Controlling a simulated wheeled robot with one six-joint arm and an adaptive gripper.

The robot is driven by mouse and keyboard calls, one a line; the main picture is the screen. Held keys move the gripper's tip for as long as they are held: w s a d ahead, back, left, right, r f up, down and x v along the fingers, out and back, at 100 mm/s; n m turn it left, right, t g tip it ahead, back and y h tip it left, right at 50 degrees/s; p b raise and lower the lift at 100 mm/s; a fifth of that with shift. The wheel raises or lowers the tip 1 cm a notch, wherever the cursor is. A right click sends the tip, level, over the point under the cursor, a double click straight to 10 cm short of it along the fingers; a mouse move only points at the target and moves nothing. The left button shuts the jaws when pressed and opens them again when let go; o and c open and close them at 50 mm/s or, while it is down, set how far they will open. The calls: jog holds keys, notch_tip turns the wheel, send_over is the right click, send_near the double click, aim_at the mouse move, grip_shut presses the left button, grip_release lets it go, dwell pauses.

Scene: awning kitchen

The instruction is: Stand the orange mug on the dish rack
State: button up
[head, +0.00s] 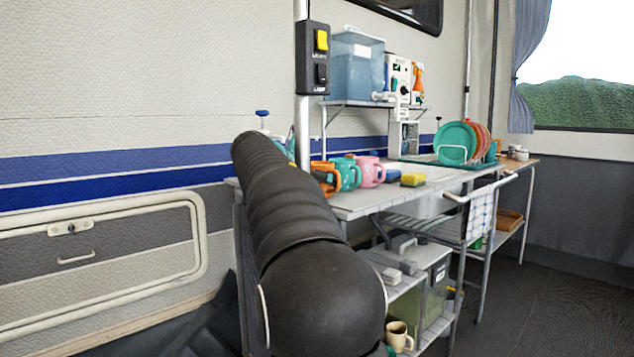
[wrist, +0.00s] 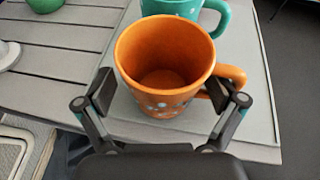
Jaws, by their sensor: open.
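The orange mug (wrist: 165,70) stands upright on a grey mat on the counter, its handle to the right in the wrist view. My gripper (wrist: 160,115) is open, with one finger on each side of the mug's near part; the right finger is close to the handle. I cannot tell whether the fingers touch it. In the head view the orange mug (head: 326,176) is partly hidden behind my arm, and my gripper is hidden. The dish rack (head: 452,152) stands farther along the counter, with teal and orange plates upright in it.
A teal mug (head: 348,172) stands directly behind the orange mug, and a pink mug (head: 370,171) is beyond it. A yellow sponge (head: 413,179) lies on the counter (head: 375,203). A shelf with a blue water container (head: 356,66) stands above. A towel (head: 481,212) hangs on the front rail.

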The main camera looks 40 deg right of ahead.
jog(key=shift+f+b, duration=0.3)
jog(key=shift+b, duration=0.15)
jog(key=p+v, duration=0.3)
jog(key=v, duration=1)
jog(key=shift+a, duration=0.15)
jog(key=shift+s+a+r, duration=0.1)
jog(key=shift+a+r, duration=0.1)
jog(key=shift+c, duration=1.4)
jog(key=shift+w+a+r+n+p, duration=0.1)
jog(key=shift+w+a+n+p, duration=0.1)
jog(key=shift+a+p, duration=0.35)
jog(key=shift+w+a+r+n+p, duration=0.1)
jog(key=shift+a+n+p, duration=0.15)
jog(key=shift+p, duration=0.45)
jog(key=shift+c, duration=0.2)
notch_tip(320, 180, down, 5)
jog(key=h+p, duration=0.2)
jog(key=h, duration=0.2)
jog(key=shift+w+d+m+t+h, duration=0.1)
jog(key=shift+w+d+m, duration=0.3)
jog(key=shift+d, duration=1.8)
jog(key=shift+w+d+m+t+h, duration=0.1)
jog(key=shift+w+d+m, duration=0.25)
jog(key=shift+d, duration=1.9)
jog(key=shift+w+d+m+t+h, duration=0.1)
jog(key=shift+w+d+m, duration=0.25)
jog(key=shift+d, duration=1.85)
